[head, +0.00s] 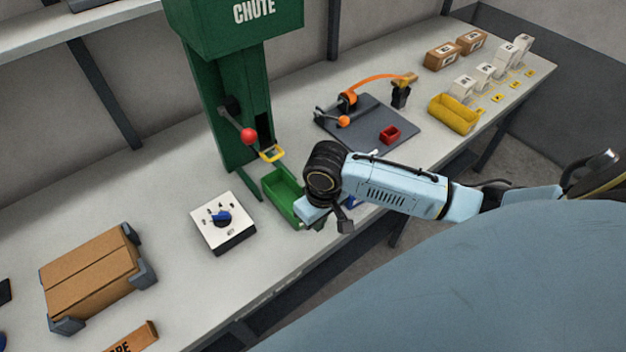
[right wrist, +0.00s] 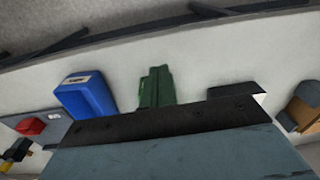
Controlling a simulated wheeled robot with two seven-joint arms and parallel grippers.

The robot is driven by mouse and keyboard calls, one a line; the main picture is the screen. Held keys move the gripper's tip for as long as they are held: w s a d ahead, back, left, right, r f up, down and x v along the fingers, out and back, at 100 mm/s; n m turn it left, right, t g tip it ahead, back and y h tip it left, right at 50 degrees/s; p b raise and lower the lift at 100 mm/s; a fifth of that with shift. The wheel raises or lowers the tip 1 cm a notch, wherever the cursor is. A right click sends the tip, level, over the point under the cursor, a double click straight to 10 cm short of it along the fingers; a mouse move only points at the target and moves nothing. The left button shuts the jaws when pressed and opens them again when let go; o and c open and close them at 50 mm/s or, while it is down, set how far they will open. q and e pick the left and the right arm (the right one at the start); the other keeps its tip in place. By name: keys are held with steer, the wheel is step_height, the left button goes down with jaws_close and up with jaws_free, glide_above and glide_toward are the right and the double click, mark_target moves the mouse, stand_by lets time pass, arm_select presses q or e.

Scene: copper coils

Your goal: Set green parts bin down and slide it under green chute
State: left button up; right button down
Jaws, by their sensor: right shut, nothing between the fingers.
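The green parts bin (head: 280,187) sits on the workbench at the foot of the green chute (head: 225,100), just right of and in front of its column. The bin also shows in the right wrist view (right wrist: 157,87). My right gripper (head: 318,221) is at the bin's near right end. It is shut and holds nothing. My arm covers part of the bin's near side, and I cannot tell whether the gripper touches it. My left gripper is not in view.
A white box with a blue knob (head: 222,220) stands left of the bin. A blue bin (right wrist: 88,95) is close on the other side, mostly behind my arm. A cardboard box (head: 92,272) lies at left.

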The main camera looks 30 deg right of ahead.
mark_target(322, 238)
steer(key=shift+m, duration=0.3)
steer(key=f, duration=0.2)
steer(key=d+f, duration=0.1)
steer(key=f, duration=0.2)
steer(key=d+f, duration=0.1)
steer(key=f, duration=0.2)
steer(key=shift+w+b, duration=0.4)
steer(key=shift+w+f, duration=0.25)
steer(key=shift+f, duration=0.35)
steer(key=w, duration=0.3)
steer(key=shift+a+r, duration=0.1)
steer(key=shift+a, duration=0.05)
steer(key=shift+w, duration=0.3)
